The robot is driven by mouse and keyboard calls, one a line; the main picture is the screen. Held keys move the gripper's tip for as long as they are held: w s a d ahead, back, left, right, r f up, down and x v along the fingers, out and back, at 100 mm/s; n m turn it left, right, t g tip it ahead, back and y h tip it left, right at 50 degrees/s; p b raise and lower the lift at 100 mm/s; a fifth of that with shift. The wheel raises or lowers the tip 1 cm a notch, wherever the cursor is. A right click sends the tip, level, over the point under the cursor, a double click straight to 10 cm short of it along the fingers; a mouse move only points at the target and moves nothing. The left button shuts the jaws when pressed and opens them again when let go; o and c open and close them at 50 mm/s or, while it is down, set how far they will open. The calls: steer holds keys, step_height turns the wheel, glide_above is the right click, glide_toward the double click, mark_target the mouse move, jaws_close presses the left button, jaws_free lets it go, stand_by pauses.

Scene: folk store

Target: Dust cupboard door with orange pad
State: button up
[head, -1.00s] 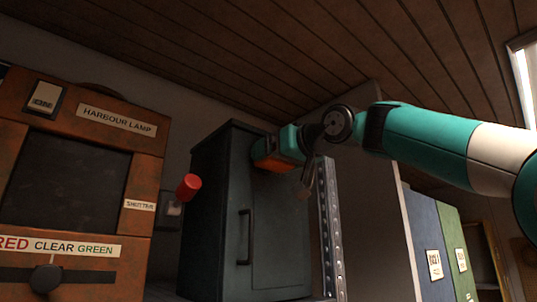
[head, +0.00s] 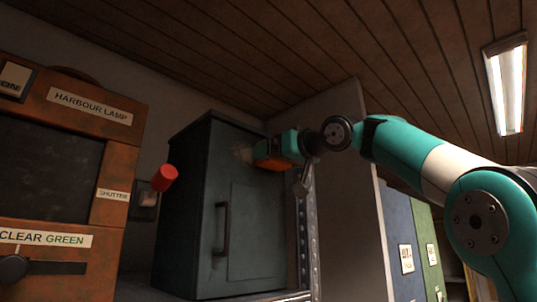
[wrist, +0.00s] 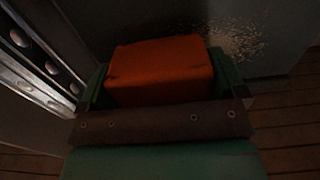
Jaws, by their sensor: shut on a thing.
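The cupboard door (head: 240,210) is dark grey-green, shut, with a vertical handle (head: 222,230) on its left side. A pale speckled patch (head: 243,153) marks its upper part and also shows in the wrist view (wrist: 238,40). My gripper (head: 273,158) is shut on the orange pad (head: 272,164) at the door's upper right, just right of the patch. In the wrist view the pad (wrist: 160,70) sits between the fingers (wrist: 160,85), close to the door surface. I cannot tell whether the pad touches the door.
A perforated metal post (head: 307,240) stands at the cupboard's right and shows at left in the wrist view (wrist: 35,50). A red cylinder (head: 165,178) sticks out left of the cupboard. A rusty lamp box (head: 120,155) stands further left. Blue and green panels (head: 405,230) are at right.

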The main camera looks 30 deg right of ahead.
steer(key=shift+w+d, duration=0.25)
steer(key=shift+d, duration=0.55)
steer(key=shift+s+a+b, duration=0.65)
steer(key=shift+a+b, duration=0.05)
steer(key=shift+a, duration=1.25)
steer(key=shift+s+a+b, duration=0.6)
steer(key=shift+a+b, duration=0.1)
steer(key=shift+a, duration=1.2)
steer(key=shift+s+a+b, duration=0.65)
steer(key=shift+a+b, duration=0.05)
steer(key=shift+a, duration=1.25)
steer(key=b, duration=0.1)
glide_toward(231, 149)
steer(key=shift+w+r, duration=0.1)
steer(key=shift+w, duration=0.2)
steer(key=v, duration=0.3)
